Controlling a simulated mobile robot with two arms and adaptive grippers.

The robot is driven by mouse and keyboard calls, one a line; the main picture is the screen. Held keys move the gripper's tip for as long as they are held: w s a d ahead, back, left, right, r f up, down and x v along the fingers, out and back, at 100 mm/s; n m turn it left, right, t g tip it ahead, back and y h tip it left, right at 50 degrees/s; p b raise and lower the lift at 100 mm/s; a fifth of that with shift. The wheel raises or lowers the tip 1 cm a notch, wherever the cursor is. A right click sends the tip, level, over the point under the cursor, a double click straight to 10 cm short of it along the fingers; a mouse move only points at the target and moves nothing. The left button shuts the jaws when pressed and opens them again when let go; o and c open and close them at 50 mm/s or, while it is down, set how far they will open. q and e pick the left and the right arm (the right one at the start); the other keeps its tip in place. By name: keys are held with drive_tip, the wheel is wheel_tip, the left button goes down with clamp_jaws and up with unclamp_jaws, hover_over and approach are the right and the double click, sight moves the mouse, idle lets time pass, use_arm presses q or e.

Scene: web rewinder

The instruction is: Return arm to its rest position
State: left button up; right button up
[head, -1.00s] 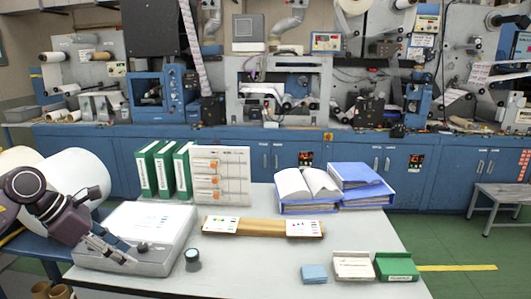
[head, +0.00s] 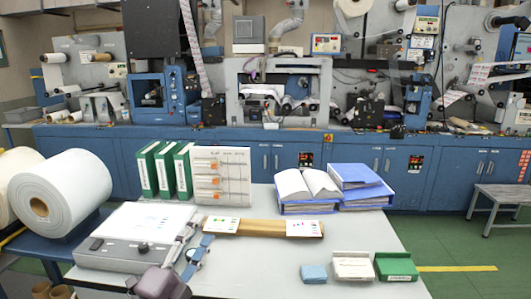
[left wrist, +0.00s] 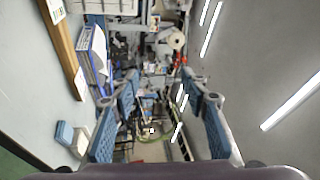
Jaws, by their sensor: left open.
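My left gripper (head: 199,251) is at the front left of the grey table (head: 262,270) in the head view, with its dark wrist at the bottom edge. Its blue-padded fingers are spread apart, and it is empty. In the left wrist view the open fingers (left wrist: 161,92) frame the distant room, with nothing between them. My right gripper is not in view.
A grey box with a knob (head: 110,252) lies left of the gripper. Behind are green binders (head: 165,170), a sample board (head: 235,175) and a brown strip with cards (head: 262,228). Blue binders (head: 355,175) and small boxes (head: 353,266) stand to the right. The front middle of the table is clear.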

use_arm(q)
drive_tip(key=s+a+f+n+g+y, duration=0.3)
drive_tip(key=s+a+f+n+y, duration=0.15)
drive_tip(key=f+n, duration=0.4)
drive_tip(key=s+a+f+n+g+y, duration=0.35)
drive_tip(key=s+f+n, duration=0.2)
drive_tip(key=f, duration=0.55)
drive_tip(key=s+d+f+n+g, duration=0.1)
drive_tip(key=s+f+n+g, duration=0.2)
drive_tip(key=s, duration=0.5)
drive_tip(key=s+d+f+g+h, duration=0.1)
drive_tip(key=s+f+g, duration=0.35)
drive_tip(key=s, duration=0.45)
drive_tip(key=s+d+f+n+g, duration=0.1)
drive_tip(key=s+f+n+g, duration=0.1)
drive_tip(key=s+f, duration=0.45)
drive_tip(key=s+f+g, duration=0.2)
drive_tip(key=s+f, duration=0.1)
drive_tip(key=f, duration=2.2)
drive_tip(key=s+a+f, duration=0.1)
drive_tip(key=s+f, duration=0.7)
drive_tip(key=s+a+f, duration=0.2)
drive_tip(key=s+f, duration=0.6)
drive_tip(key=s, duration=0.1)
drive_tip(key=shift+s+a+m+g, duration=0.15)
drive_tip(key=shift+a+m+g, duration=0.1)
drive_tip(key=shift+m+g, duration=0.15)
